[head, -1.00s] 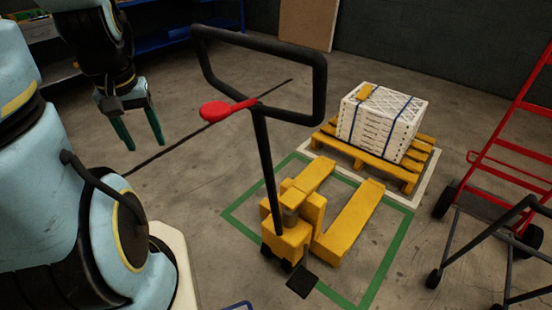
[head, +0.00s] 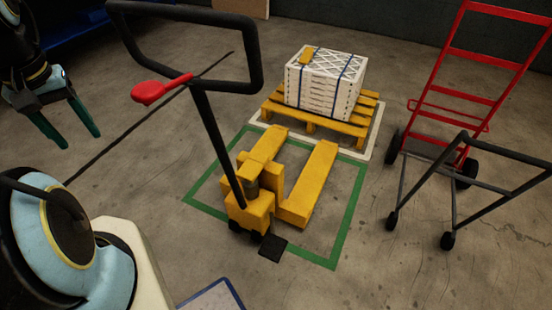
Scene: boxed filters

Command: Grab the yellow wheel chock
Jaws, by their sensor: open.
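A small yellow piece, which looks like the wheel chock (head: 306,55), lies on top of the strapped stack of white boxed filters (head: 330,82) at the back. The stack sits on a yellow pallet (head: 278,112). My gripper (head: 72,133) is at the left, its two dark green fingers apart and pointing down, with nothing between them. It is well to the left of the stack and does not touch it. The chock's far side is hidden.
A yellow pallet jack (head: 255,205) with a tall black handle (head: 258,60) stands inside a green floor outline (head: 345,222), between me and the pallet. A red hand truck (head: 455,90) and a black-framed cart (head: 455,190) stand at the right. Bare floor lies left of the pallet.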

